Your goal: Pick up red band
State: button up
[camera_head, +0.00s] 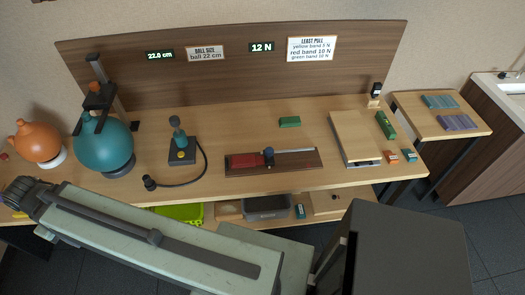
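A flat red strip (246,160), which looks like the red band, lies at the left end of a dark wooden board (285,165) with a metal rail and a dark blue knob. The board is on the middle of the long wooden table. A small orange-red block (391,157) sits near the table's right front corner; I cannot tell whether it is a band. My pale green arm crosses the lower left, in front of the table. Its dark end reaches the left picture edge. My gripper is not clearly visible.
The table (222,135) also holds a teal ball (103,148), an orange ball (40,142), a pump (182,148) with a hose, green blocks (289,122) and a raised wooden board (354,137). A lime basket (180,213) and grey bin (267,206) sit below.

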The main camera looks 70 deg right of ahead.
aim_at(244, 161)
jog(key=z, duration=2.15)
